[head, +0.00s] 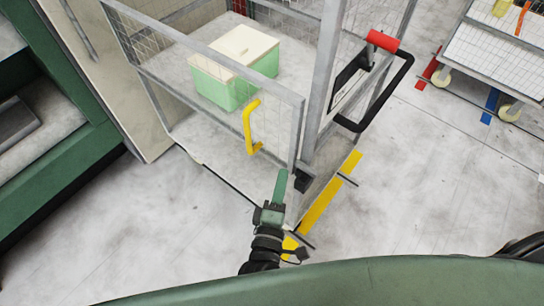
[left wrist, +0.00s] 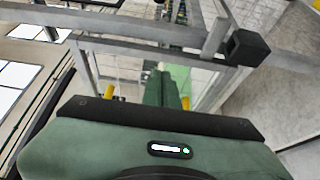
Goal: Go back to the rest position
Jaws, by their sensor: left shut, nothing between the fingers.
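My left gripper (head: 280,186) has green fingers, closed together and empty. In the head view it reaches up from the bottom middle, over the floor beside the lower corner of a wire-mesh cage gate. In the left wrist view its fingers (left wrist: 160,86) point away from the camera toward grey frame bars. I cannot tell whether they touch the gate post. My right gripper does not show.
The mesh gate has a yellow handle (head: 249,127). Behind it stands a green crate with a cream lid (head: 243,45). A wheeled cart (head: 497,52) stands upper right.

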